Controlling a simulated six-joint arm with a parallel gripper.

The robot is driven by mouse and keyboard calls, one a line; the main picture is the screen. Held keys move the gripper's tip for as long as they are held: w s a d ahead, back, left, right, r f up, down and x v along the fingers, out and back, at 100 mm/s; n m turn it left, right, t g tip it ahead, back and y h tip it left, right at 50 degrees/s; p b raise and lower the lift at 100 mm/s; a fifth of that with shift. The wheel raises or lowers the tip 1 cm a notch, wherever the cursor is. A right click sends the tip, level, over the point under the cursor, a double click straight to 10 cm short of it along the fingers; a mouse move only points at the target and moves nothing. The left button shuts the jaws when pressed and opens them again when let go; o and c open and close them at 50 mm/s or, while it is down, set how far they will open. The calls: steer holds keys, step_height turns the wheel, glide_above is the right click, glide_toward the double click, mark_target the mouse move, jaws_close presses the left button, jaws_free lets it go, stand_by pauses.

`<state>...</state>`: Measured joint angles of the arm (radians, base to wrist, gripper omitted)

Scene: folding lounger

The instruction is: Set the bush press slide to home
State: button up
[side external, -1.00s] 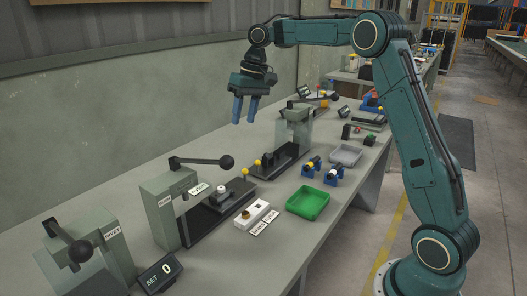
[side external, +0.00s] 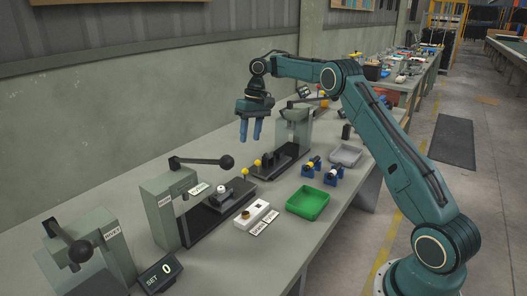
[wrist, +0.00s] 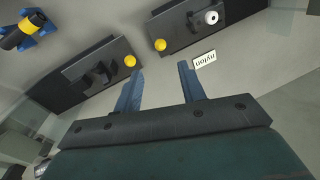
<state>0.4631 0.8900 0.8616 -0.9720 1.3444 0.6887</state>
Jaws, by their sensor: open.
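The middle press (side external: 163,205), whose small label I cannot read for certain, has a dark slide (side external: 232,198) carrying a white round part (side external: 222,190). A yellow knob (side external: 245,172) stands at the slide's far end. In the wrist view this slide (wrist: 185,30) is at the top, with its yellow knob (wrist: 160,45) and the white part (wrist: 211,17). My gripper (side external: 250,133) is open and empty, fingers pointing down, above the bench between the middle and far presses. In the wrist view its fingers (wrist: 160,70) are apart, below the two yellow knobs and touching neither.
The far press (side external: 293,128) has its own dark slide with a yellow knob (wrist: 130,61). A front press (side external: 85,255), a SET display (side external: 160,272), a green tray (side external: 308,203), a grey tray (side external: 346,155) and blue holders (side external: 333,176) stand nearby. A nylon card (wrist: 205,60) lies near the slide.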

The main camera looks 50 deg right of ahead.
mark_target(245, 173)
steer(key=shift+a+f, duration=0.1)
steer(key=shift+w+a+f, duration=0.1)
steer(key=shift+a+f, duration=0.3)
steer(key=shift+f, duration=1.8)
steer(key=shift+w+a+f, duration=0.1)
steer(key=shift+a+f, duration=0.3)
steer(key=shift+f, duration=1.85)
steer(key=shift+w+a+f, duration=0.1)
steer(key=shift+a+f, duration=0.3)
steer(key=shift+f, duration=1.8)
jaws_close()
